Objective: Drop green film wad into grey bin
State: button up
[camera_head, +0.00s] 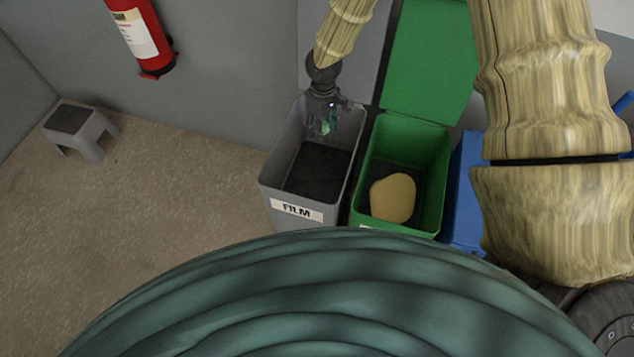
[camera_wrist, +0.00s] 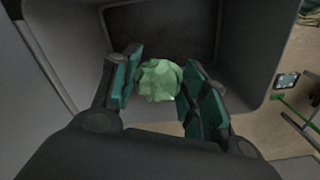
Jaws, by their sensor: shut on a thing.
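The green film wad (camera_wrist: 158,81) is a crumpled, pale green ball between the two fingers of my gripper (camera_wrist: 156,84) in the wrist view. My gripper is shut on it. In the head view my gripper (camera_head: 326,125) points down at the mouth of the grey bin (camera_head: 268,178), near its back wall. The wad shows there only as a small green patch, mostly hidden by the fingers. The grey bin has a label reading FILM on its front, and its dark floor looks empty. In the wrist view the bin's wall (camera_wrist: 245,60) surrounds the fingers.
A green bin (camera_head: 441,190) with a raised lid stands right of the grey bin and holds a yellowish rounded thing (camera_head: 393,197). A blue bin (camera_head: 465,200) is beyond it. A grey step stool (camera_head: 88,140) and a fire extinguisher (camera_head: 140,35) are at left.

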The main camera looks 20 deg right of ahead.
jog(key=shift+f+b, duration=1.45)
jog(key=shift+f, duration=0.85)
jog(key=o, duration=0.7)
jog(key=shift+o, duration=0.2)
jog(key=shift+r, duration=0.1)
notch_tip(320, 180, up, 12)
jog(key=shift+f, duration=0.1)
